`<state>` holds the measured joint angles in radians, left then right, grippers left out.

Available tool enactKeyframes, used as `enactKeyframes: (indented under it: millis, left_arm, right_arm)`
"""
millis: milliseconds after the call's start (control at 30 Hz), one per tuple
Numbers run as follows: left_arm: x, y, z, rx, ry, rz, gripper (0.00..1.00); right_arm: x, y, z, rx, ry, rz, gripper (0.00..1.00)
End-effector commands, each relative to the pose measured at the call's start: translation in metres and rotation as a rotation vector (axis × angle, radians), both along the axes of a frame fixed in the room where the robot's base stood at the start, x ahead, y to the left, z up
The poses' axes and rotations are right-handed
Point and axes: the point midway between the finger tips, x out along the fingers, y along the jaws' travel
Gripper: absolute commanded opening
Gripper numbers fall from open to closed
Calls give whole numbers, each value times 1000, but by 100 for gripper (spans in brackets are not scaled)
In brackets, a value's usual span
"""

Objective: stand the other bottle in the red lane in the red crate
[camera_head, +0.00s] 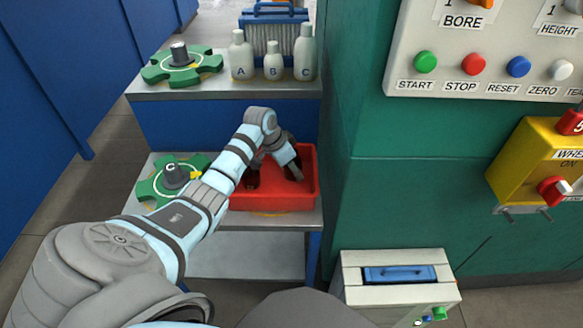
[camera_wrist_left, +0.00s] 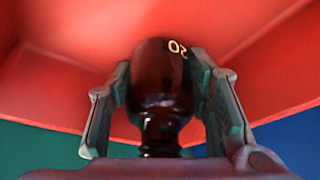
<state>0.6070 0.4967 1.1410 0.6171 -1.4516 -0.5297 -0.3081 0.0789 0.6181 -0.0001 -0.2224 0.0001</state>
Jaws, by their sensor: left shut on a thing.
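The red crate (camera_head: 268,202) stands on the lower shelf of the stand, left of the green machine. My left arm reaches down into it, and my left gripper (camera_head: 292,172) is inside the crate. In the left wrist view, my left gripper (camera_wrist_left: 163,78) is shut on a dark amber bottle (camera_wrist_left: 160,102) marked 20, one finger on each side of its body. Its neck points back toward the wrist and red crate surfaces surround it. Whether its base touches the crate floor is hidden. A dark shape (camera_head: 251,178) in the crate's left part is too small to identify. My right gripper is out of view.
White bottles A (camera_head: 241,58), B (camera_head: 273,62) and C (camera_head: 305,55) stand on the upper shelf. A green part (camera_head: 180,62) lies beside them and another (camera_head: 172,180) left of the crate. The green machine (camera_head: 350,190) closes off the right side.

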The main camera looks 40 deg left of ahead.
Motion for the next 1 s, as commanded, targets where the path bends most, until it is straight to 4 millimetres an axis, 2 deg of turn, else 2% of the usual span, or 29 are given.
enactKeyframes:
  millis: [33, 133, 433, 567, 667, 1000]
  left_arm:
    - [0, 0, -1, 0, 1, 0, 50]
    - [0, 0, 0, 0, 1, 0, 65]
    - [0, 0, 0, 0, 0, 0, 65]
    - [-2, 2, 10, 2, -1, 1, 65]
    - [-8, 4, 26, 1, -2, 1, 65]
    - [-37, 15, 100, 2, -1, 1, 65]
  right_arm:
    - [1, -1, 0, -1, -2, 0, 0]
    - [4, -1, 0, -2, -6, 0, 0]
    - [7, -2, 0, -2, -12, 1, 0]
    - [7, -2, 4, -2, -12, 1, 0]
    - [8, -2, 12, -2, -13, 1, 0]
    - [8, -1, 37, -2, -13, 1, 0]
